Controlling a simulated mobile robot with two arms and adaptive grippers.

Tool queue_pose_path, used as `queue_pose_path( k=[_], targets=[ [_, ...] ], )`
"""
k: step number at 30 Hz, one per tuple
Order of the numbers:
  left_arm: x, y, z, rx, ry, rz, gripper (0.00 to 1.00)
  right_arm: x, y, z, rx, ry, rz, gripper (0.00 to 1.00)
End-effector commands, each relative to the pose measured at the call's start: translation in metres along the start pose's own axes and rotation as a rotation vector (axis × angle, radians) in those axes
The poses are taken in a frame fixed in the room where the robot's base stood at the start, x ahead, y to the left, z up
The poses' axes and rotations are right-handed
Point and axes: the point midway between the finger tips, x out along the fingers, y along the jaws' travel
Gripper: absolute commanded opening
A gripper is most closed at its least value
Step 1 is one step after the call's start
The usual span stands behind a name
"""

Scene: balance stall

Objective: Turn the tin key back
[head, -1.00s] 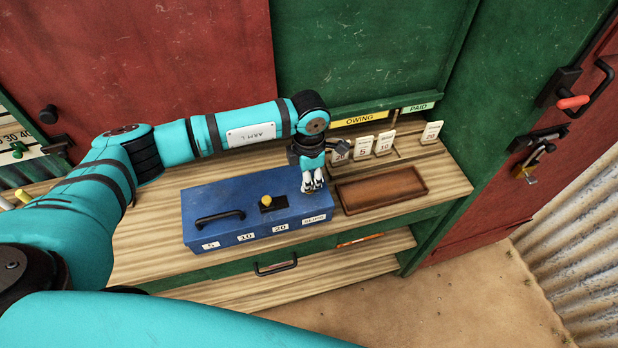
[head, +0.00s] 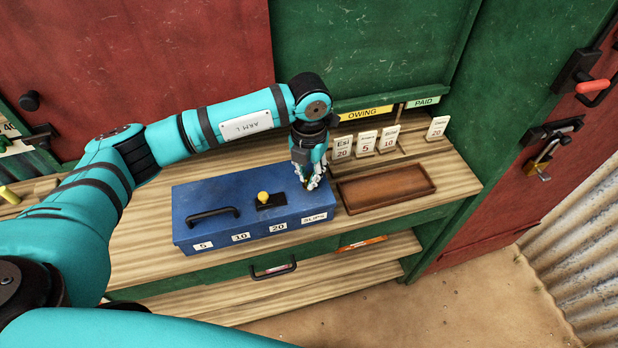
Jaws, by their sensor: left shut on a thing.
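The blue cash tin (head: 228,205) stands shut on the wooden counter. It has a black handle on the lid and white labels 5, 10, 20 and SLIPS along its front. A yellow knob (head: 264,197) stands up from a dark plate on the lid. My left gripper (head: 310,184) points down at the tin's right end, with its fingers shut on the tin key. The key is nearly all hidden by the fingers; only a small brassy bit shows between them. My right gripper is out of view.
A brown wooden tray (head: 384,190) lies empty just right of the tin. Behind it, several price cards (head: 365,144) stand in a rack under OWING, and one card (head: 438,127) under PAID. A padlock (head: 538,166) hangs on the red door at right.

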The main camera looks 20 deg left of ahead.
Motion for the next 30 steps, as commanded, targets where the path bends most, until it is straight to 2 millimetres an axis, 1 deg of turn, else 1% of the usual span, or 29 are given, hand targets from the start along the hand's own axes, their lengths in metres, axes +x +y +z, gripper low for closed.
queue_pose_path(
  k=[1,6,18,24,30],
  targets=[
    [0.003,0.0,0.001,-0.045,-0.003,0.0,0.0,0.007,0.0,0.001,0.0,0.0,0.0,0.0],
    [0.002,0.0,0.001,-0.207,-0.003,-0.001,0.0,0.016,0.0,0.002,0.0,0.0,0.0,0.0],
    [0.001,0.0,0.001,-0.548,-0.002,-0.001,0.0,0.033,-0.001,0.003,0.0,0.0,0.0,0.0],
    [0.0,0.0,0.001,-0.662,-0.002,-0.001,0.0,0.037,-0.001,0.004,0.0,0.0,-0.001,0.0],
    [-0.001,0.0,0.001,-0.728,-0.002,-0.002,0.0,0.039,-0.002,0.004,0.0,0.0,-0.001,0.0]
  ],
)
